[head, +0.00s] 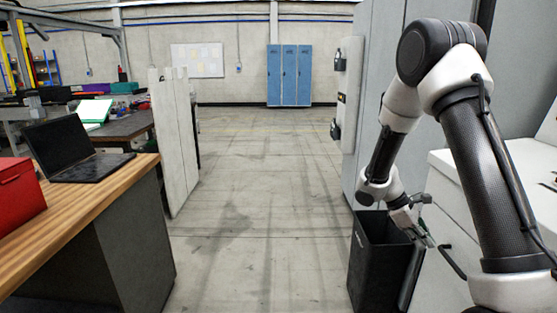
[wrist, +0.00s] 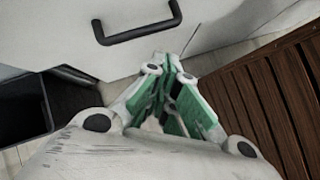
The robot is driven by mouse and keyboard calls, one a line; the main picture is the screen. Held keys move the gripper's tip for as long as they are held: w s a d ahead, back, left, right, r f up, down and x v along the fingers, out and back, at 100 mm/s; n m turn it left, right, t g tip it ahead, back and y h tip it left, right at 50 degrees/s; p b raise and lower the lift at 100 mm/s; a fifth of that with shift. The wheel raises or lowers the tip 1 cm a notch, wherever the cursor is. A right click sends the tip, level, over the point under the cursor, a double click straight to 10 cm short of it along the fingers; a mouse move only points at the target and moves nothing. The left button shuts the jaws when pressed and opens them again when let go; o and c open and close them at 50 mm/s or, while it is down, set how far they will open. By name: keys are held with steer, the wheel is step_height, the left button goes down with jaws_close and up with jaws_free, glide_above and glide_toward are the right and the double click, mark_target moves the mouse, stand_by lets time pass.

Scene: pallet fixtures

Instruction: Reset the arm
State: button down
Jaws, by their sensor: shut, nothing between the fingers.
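My arm (head: 480,160) is on the right side of the head view, bent at the elbow, with its forearm reaching down. My gripper (head: 425,235) hangs near the rim of a black bin. In the wrist view my gripper (wrist: 173,70) shows green finger pads that come together at the tips, with nothing between them. It points toward a white cabinet front (wrist: 120,55) with a black handle (wrist: 137,25).
The black bin (head: 378,250) stands on the floor beside my gripper; it also shows in the wrist view (wrist: 40,110). Brown wooden slats (wrist: 270,95) lie at the right there. A wooden workbench (head: 95,195) holds a laptop (head: 75,150) and red box (head: 18,200). The middle floor (head: 260,200) is clear.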

steer(key=s+a+r+m+t+y, duration=0.3)
steer(key=s+r+m+t, duration=0.1)
steer(key=s+r, duration=0.7)
steer(key=s+a+r+m+t+y, duration=0.3)
steer(key=s+r+m, duration=0.4)
steer(key=s+r, duration=0.5)
step_height(320, 180, up, 2)
steer(key=shift+s+a+r+t+y, duration=0.15)
steer(key=shift+a+t+y, duration=0.25)
steer(key=shift+a+y, duration=0.3)
steer(key=shift+a, duration=0.1)
